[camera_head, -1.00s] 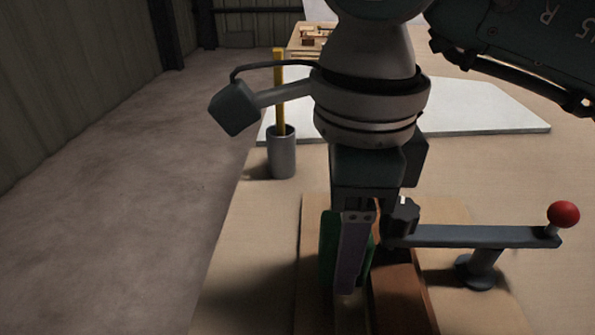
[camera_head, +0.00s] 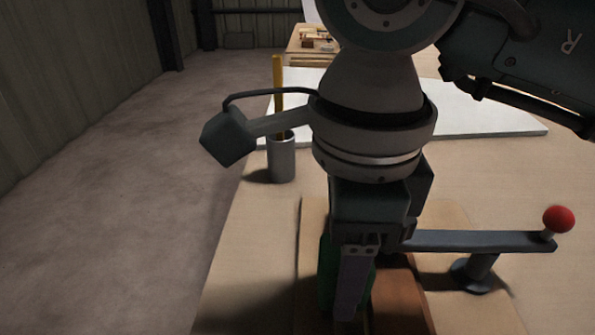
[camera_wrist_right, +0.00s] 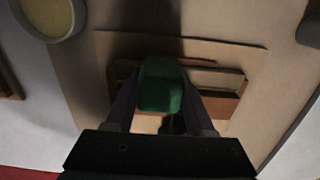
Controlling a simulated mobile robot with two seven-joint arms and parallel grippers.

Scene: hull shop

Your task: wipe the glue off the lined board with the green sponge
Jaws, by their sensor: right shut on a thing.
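The green sponge (camera_head: 326,272) is between the fingers of my right gripper (camera_head: 350,305), which points down over the near part of the table. In the right wrist view the sponge (camera_wrist_right: 160,85) sits squarely between the two fingers, and the gripper is shut on it. A flat tan board (camera_head: 311,235) lies under the gripper; it also shows in the wrist view (camera_wrist_right: 225,52). I cannot make out its lines or any glue, as the arm, sponge and shadow cover much of it. Whether the sponge touches the board cannot be told. My left gripper is out of view.
A brown wooden block (camera_head: 402,300) lies right beside the gripper. A dark lever with a red knob (camera_head: 558,219) stands at the right. A grey cup (camera_head: 282,162) holds a yellow stick behind left. A white sheet (camera_head: 480,115) lies farther back. The wrist view shows a pot (camera_wrist_right: 50,15).

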